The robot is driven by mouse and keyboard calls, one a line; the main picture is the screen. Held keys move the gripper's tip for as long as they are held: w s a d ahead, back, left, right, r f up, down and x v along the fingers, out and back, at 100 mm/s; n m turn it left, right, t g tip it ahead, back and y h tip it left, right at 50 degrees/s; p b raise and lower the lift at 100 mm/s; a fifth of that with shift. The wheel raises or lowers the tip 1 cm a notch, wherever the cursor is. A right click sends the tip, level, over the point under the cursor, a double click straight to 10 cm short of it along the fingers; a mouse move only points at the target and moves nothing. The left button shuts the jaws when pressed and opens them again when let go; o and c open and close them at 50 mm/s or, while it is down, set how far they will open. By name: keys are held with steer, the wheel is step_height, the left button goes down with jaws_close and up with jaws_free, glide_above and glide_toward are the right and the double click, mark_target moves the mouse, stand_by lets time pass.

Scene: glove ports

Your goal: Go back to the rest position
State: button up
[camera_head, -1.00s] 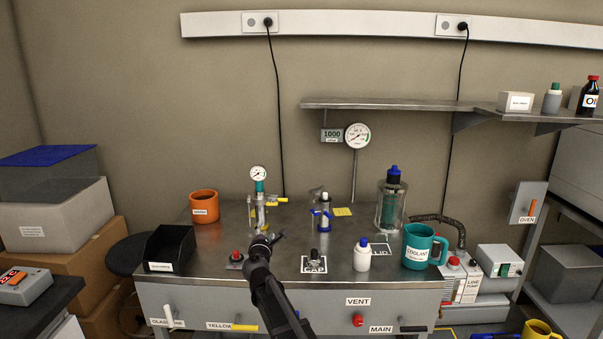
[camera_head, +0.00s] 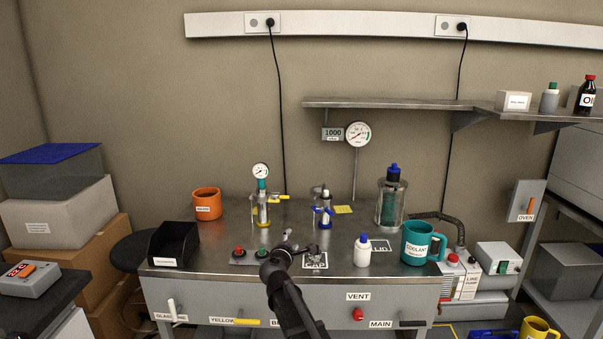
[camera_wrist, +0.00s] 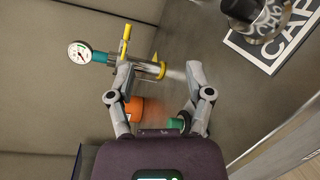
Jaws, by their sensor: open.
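My gripper (camera_head: 301,242) is above the front middle of the metal bench (camera_head: 215,252), just left of the CAP mat (camera_head: 315,264). In the wrist view my gripper (camera_wrist: 158,68) has its two fingers spread apart with nothing held between them. Beyond the fingers, a valve assembly with a yellow handle (camera_wrist: 126,40) and a gauge (camera_wrist: 79,53) shows.
Red and green buttons (camera_head: 249,255) lie just left of my arm. A black bin (camera_head: 173,245) and orange mug (camera_head: 207,204) stand at left. A white bottle (camera_head: 362,251), teal coolant mug (camera_head: 419,243) and glass jar (camera_head: 391,205) stand at right. A shelf (camera_head: 390,104) hangs above.

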steer(key=s+d+f+m+g+h, duration=0.1)
steer(key=s+d+f+m+g, duration=0.35)
steer(key=s+d+m, duration=0.35)
steer(key=s+d+f+m+g+h, duration=0.1)
steer(key=s+d+f+m+g, duration=0.4)
steer(key=d, duration=0.5)
steer(key=s+d+f+m+g+y, duration=0.1)
steer(key=s+f+m+g+y, duration=0.25)
steer(key=s, duration=0.65)
steer(key=s+d+f+m+g+y, duration=0.1)
steer(key=s+f+m+g+y, duration=0.2)
steer(key=s, duration=0.6)
step_height(320, 180, up, 23)
steer(key=p, duration=2.3)
steer(key=shift+f+m+h, duration=0.15)
steer(key=shift+m+h, duration=0.2)
steer(key=shift+s, duration=0.1)
steer(key=shift+c, duration=0.7)
